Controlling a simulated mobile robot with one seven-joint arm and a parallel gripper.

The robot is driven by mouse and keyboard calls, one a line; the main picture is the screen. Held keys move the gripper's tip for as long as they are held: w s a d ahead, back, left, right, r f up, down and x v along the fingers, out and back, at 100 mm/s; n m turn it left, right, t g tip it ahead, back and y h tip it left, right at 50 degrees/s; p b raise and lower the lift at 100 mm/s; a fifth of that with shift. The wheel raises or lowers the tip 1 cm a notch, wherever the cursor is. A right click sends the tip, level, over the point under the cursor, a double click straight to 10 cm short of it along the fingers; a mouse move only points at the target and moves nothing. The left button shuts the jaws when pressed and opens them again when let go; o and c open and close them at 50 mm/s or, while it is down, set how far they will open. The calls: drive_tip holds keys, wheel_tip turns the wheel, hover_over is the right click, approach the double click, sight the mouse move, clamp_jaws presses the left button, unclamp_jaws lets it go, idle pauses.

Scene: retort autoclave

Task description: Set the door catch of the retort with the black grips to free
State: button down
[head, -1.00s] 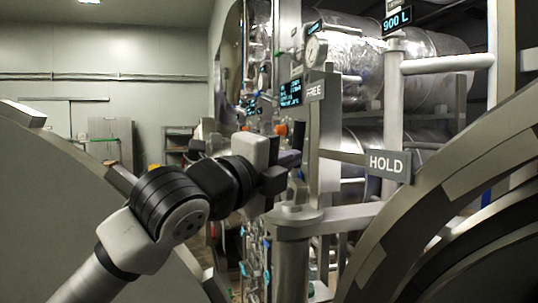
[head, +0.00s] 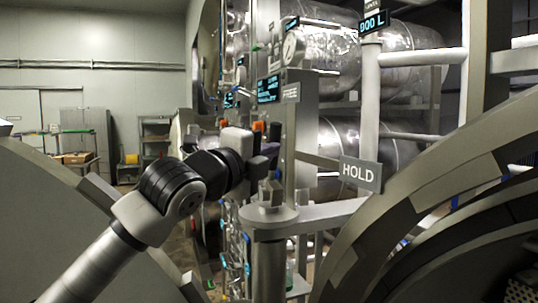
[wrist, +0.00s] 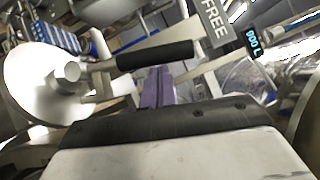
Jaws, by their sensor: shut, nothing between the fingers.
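The catch lever's black grip (wrist: 155,55) lies nearly level across the wrist view, its arm running left toward a round metal hub (wrist: 66,72). The HOLD plate (head: 360,173) sits lower and to the right in the head view. My gripper (wrist: 155,92) is shut and empty, its purple fingers just below the grip in the picture; I cannot tell whether they touch it.
A metal bracket with a round post top (head: 268,215) stands just below my gripper. A large curved door rim (head: 420,215) fills the right, and a grey disc (head: 50,230) the left. Silvery tanks stand behind.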

drive_tip(key=shift+w+a+r+n+g+y+b, duration=0.2)
drive_tip(key=shift+w+a+r+n+g+b, duration=0.15)
drive_tip(key=shift+w+n, duration=0.3)
drive_tip(key=shift+w+a+r+n+g+y+b, duration=0.2)
drive_tip(key=shift+w+r+n+g+b, duration=0.15)
drive_tip(key=shift+w+n, duration=0.3)
drive_tip(key=shift+s, duration=0.1)
